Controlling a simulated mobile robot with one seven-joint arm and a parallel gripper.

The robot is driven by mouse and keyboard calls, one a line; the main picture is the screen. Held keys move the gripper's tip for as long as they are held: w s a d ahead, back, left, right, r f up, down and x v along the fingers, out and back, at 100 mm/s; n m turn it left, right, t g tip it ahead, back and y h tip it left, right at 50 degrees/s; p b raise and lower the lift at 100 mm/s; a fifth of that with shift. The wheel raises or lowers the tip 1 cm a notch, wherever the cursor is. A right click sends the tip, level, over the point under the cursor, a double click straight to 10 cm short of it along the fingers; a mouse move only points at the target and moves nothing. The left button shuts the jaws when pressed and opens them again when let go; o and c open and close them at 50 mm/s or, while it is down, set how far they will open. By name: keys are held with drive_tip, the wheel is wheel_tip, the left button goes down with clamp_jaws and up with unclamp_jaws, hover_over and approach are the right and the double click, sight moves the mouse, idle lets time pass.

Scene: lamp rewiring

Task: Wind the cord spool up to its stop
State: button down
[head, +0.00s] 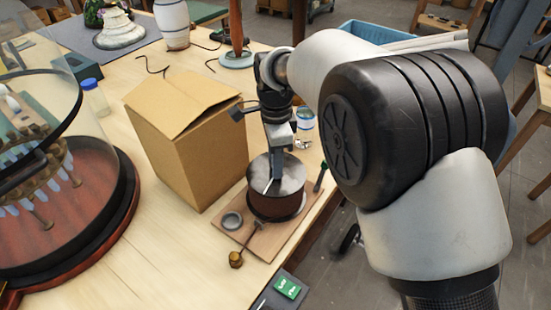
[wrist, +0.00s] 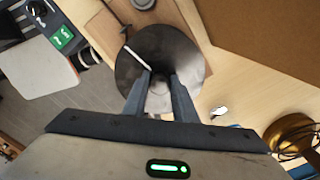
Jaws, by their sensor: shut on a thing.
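The cord spool (head: 276,203) is a brown drum with a grey metal top. It stands upright on a wooden board (head: 238,240) near the table's front edge. My gripper (head: 272,182) points down at the spool's top. In the wrist view the spool's round grey top (wrist: 125,72) lies under my two fingers (wrist: 161,95), which are shut on a small light piece near its middle, mostly hidden between them. A thin pale bar or mark shows on the top beside the left finger.
A closed cardboard box (head: 190,140) stands close behind and left of the spool. A glass dome (head: 45,150) on a red base fills the left. A green-labelled device (head: 286,288) is in front.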

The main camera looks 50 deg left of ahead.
drive_tip(key=shift+m, duration=0.9)
drive_tip(key=shift+w, duration=0.1)
drive_tip(key=c, duration=1.4)
unclamp_jaws()
drive_tip(key=shift+c, duration=0.2)
wheel_tip(320, 180, up, 18)
drive_tip(key=p, duration=0.1)
drive_tip(key=shift+f+p, duration=0.25)
drive_tip(key=shift+p, duration=0.1)
